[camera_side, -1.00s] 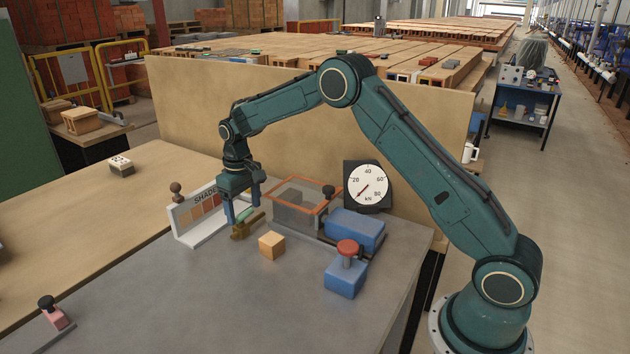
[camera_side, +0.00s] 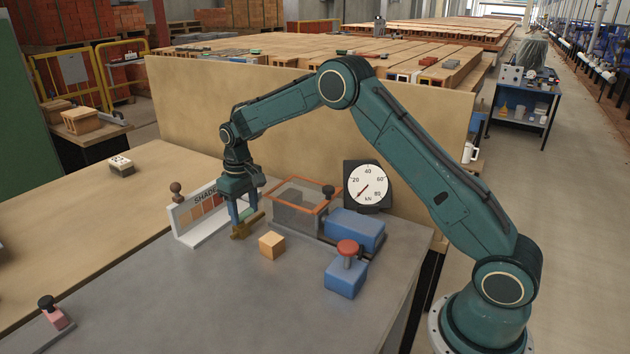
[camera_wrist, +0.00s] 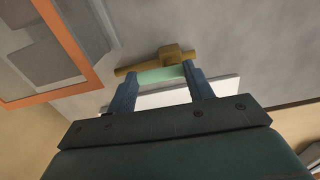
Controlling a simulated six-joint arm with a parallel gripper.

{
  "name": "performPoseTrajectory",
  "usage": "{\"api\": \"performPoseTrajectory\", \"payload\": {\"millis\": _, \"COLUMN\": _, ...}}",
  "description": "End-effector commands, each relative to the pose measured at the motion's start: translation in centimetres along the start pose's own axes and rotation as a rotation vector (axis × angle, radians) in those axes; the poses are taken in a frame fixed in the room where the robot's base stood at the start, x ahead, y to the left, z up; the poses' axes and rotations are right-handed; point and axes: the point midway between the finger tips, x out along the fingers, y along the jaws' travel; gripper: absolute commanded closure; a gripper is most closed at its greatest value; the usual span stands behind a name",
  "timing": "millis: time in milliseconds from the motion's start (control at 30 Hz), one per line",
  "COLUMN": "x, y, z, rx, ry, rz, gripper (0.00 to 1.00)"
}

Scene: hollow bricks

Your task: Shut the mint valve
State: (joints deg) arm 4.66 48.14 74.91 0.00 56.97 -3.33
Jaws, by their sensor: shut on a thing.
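The mint valve has a brass body (camera_side: 248,226) on the grey bench and a mint handle (camera_wrist: 160,75). It stands in front of the white shade board (camera_side: 193,231). My gripper (camera_side: 243,218) reaches down over the valve. In the wrist view my gripper (camera_wrist: 160,88) has its two blue fingers at either end of the mint handle, shut on it. The handle lies alongside the brass pipe in that view. In the side view the fingers hide most of the handle.
A small orange-tan block (camera_side: 272,245) sits just right of the valve. An orange-rimmed clear box (camera_side: 300,193), a dial gauge (camera_side: 367,187) and blue blocks with a red knob (camera_side: 347,248) stand further right.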

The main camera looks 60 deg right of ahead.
Motion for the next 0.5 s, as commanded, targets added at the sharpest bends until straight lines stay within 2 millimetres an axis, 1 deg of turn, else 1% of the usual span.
{"api": "performPoseTrajectory", "payload": {"millis": 267, "x": -0.12, "y": -0.06, "z": 0.17, "rx": 0.113, "ry": 0.001, "rz": 0.000, "gripper": 0.71}}
{"api": "performPoseTrajectory", "payload": {"millis": 500, "x": -0.15, "y": -0.17, "z": 0.45, "rx": 0.297, "ry": 0.002, "rz": 0.000, "gripper": 0.71}}
